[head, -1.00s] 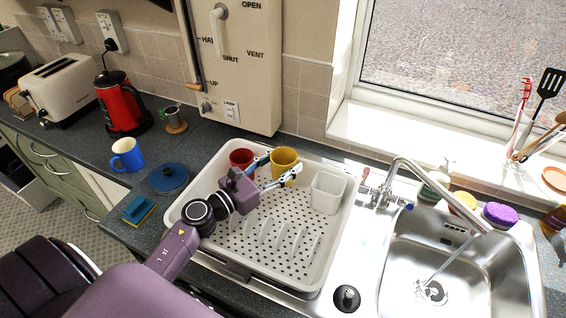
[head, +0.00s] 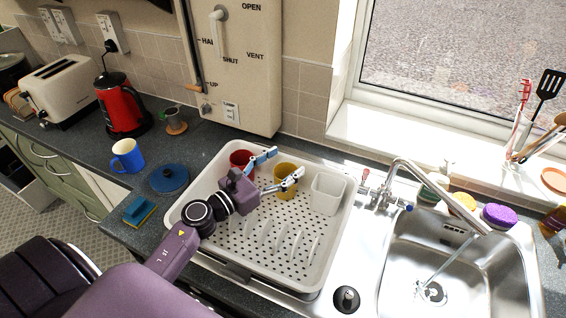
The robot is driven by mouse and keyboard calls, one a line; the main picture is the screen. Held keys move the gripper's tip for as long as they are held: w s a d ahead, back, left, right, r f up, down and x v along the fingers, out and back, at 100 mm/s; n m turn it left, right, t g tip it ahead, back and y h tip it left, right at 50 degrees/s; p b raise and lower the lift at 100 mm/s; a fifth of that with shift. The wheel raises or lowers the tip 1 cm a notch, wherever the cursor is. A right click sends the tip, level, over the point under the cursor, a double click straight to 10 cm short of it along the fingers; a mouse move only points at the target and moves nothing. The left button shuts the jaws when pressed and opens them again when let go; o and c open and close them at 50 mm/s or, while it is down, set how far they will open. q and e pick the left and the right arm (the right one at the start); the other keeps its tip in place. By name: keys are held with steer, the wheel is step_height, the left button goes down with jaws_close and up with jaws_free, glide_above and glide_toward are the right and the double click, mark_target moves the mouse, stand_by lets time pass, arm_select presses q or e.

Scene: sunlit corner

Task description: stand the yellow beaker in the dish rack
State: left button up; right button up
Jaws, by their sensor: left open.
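The yellow beaker (head: 285,188) stands upright inside the white dish rack (head: 318,257), near its back wall. A red cup (head: 241,159) is to its left and a clear square container (head: 327,194) to its right, both in the rack. My left gripper (head: 279,170) reaches in from the left over the rack. Its fingers are spread open, one near the red cup and one across the front of the beaker. The fingers hide part of the beaker; I cannot tell whether they touch it. My right gripper is not in view.
The sink (head: 455,262) with a tap (head: 440,195) is right of the rack. The front of the rack floor is clear.

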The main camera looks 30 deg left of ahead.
arm_select(q)
steer(key=shift+s+a+f+b, duration=0.15)
steer(key=shift+s+a+b, duration=0.05)
steer(key=shift+s+b, duration=0.55)
steer(key=shift+r+b+v, duration=0.2)
steer(key=shift+b+v, duration=0.45)
steer(key=shift+v, duration=0.85)
steer(key=shift+r+b+v, duration=0.2)
steer(key=shift+b+v, duration=0.45)
steer(key=shift+v, duration=0.8)
